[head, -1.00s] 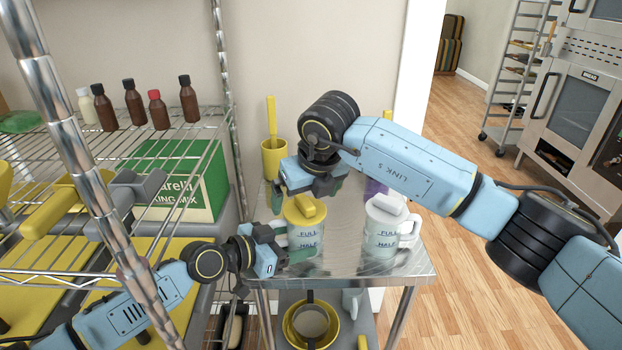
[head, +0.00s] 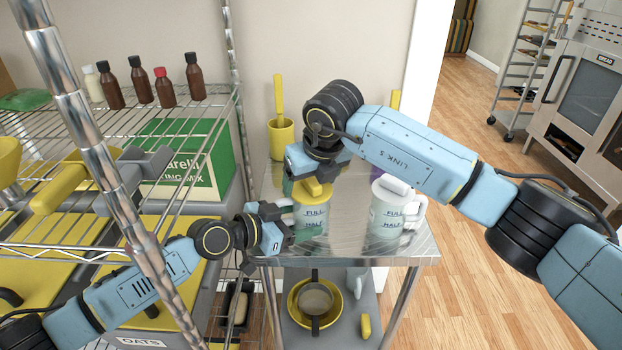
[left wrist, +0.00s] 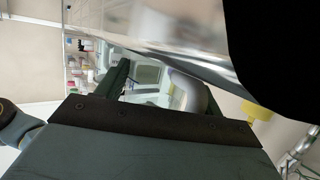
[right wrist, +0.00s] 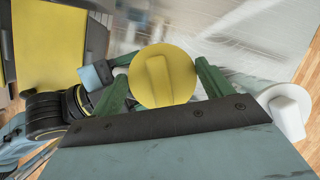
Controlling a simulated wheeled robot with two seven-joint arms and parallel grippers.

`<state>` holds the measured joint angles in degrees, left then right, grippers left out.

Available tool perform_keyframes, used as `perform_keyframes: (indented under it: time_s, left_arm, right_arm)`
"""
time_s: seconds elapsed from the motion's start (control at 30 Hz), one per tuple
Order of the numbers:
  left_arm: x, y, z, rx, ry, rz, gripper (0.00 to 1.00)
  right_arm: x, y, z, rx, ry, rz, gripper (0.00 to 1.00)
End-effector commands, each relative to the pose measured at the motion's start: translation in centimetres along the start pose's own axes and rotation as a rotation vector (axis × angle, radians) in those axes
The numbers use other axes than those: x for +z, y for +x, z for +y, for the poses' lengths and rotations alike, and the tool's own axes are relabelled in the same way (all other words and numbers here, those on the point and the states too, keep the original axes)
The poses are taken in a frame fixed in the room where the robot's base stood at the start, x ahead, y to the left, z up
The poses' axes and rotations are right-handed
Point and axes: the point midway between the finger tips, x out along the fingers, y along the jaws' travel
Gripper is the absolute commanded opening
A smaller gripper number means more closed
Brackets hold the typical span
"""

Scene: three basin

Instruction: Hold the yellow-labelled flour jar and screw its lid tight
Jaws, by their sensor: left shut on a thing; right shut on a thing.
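The clear jar (head: 313,222) with FULL and HALF marks stands on the steel table. A yellow lid (head: 316,193) sits on it; no yellow label shows. My left gripper (head: 284,222) is at the jar's left side, shut on its pale curved handle (left wrist: 188,92), which shows in the left wrist view. My right gripper (head: 310,182) points down from above and is shut on the lid. In the right wrist view the round lid (right wrist: 163,77) with its raised grip bar lies between the green fingers. The lid's seam is too small to judge.
A similar jar with a white lid (head: 392,208) stands close to the right. A yellow crock (head: 281,140) with a tool is behind. A wire rack post (head: 110,180) stands near my left arm. A yellow bowl (head: 298,292) sits on the lower shelf.

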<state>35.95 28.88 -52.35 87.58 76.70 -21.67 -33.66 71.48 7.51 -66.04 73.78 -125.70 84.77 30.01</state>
Motion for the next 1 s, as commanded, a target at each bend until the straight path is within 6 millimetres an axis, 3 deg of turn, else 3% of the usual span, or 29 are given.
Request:
perform_keyframes:
  time_s: [0.1, 0.47, 1.0]
  left_arm:
    - [-0.09, -0.01, -0.05, -0.001, 0.0, 0.002, 0.33]
    - [-0.09, -0.02, -0.06, -0.001, 0.0, 0.002, 0.33]
    - [-0.07, -0.03, -0.08, -0.002, 0.0, 0.001, 0.33]
  right_arm:
    - [0.03, -0.04, -0.02, 0.0, 0.0, -0.001, 0.57]
    - [0.04, -0.06, -0.02, -0.004, 0.008, -0.001, 0.56]
    - [0.05, -0.03, -0.02, -0.199, 0.478, -0.001, 0.56]
